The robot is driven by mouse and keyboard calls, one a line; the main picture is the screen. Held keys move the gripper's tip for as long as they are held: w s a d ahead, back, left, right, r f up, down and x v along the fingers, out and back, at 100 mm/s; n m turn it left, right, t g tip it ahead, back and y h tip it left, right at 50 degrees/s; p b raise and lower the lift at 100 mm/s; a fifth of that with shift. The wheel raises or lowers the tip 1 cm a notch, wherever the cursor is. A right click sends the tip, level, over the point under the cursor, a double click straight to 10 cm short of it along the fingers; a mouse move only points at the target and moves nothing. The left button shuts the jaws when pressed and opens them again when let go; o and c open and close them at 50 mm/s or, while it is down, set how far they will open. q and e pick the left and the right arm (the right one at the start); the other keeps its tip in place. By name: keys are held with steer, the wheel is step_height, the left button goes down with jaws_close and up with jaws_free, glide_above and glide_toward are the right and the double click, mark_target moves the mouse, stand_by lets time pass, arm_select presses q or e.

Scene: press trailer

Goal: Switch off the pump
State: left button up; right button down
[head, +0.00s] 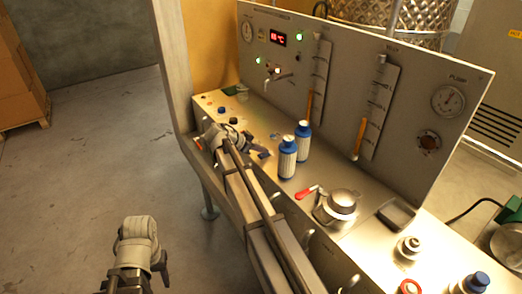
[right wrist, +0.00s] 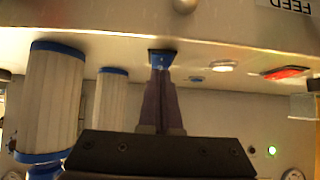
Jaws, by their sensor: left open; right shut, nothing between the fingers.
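My right gripper (head: 256,149) is shut and empty, low over the shelf left of the two blue-capped bottles. In the right wrist view its fingertips (right wrist: 161,72) are at a small blue piece in a dark square frame (right wrist: 160,55). I cannot tell whether they touch it, and the fingers partly hide it. No pump label shows beside it. My left gripper (head: 137,280) is open and empty, low over the floor at bottom left.
Two bottles (head: 288,160) stand right of my right gripper. A red-handled lidded pot (head: 338,205) and a small tray (head: 397,214) are further right. In the wrist view, a pale round button (right wrist: 224,67) and a red piece (right wrist: 287,73) sit near the FEED label (right wrist: 288,5).

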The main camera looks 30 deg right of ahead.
steer(key=shift+d+f+b, duration=0.2)
steer(key=shift+f+b, duration=0.2)
steer(key=shift+f, duration=0.05)
steer(key=shift+a+r, duration=0.1)
steer(key=shift+r, duration=0.15)
steer(key=shift+w+d+r+p, duration=0.1)
steer(key=shift+d+r+p, duration=0.1)
steer(key=shift+d+p, duration=0.45)
steer(key=shift+d, duration=0.15)
